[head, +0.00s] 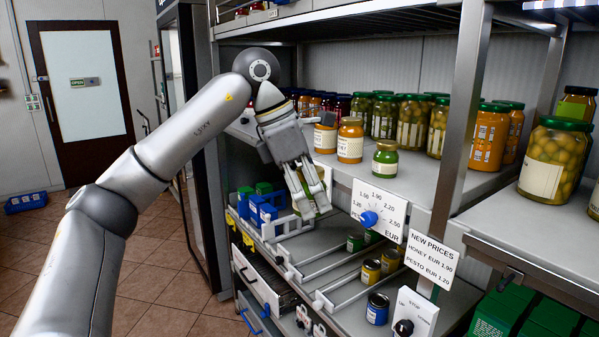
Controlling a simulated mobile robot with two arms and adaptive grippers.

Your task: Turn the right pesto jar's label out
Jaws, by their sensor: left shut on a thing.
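My left gripper (311,207) reaches in from the left at the front edge of the upper shelf. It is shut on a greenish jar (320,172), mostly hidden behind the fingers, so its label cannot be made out. My right gripper is not in view.
Orange honey jars (350,140) and (325,136) stand just behind the gripper. Taller pickle jars (412,122) line the back. A price dial (370,218) and a price sign (431,259) hang in front. A metal post (465,110) rises at right.

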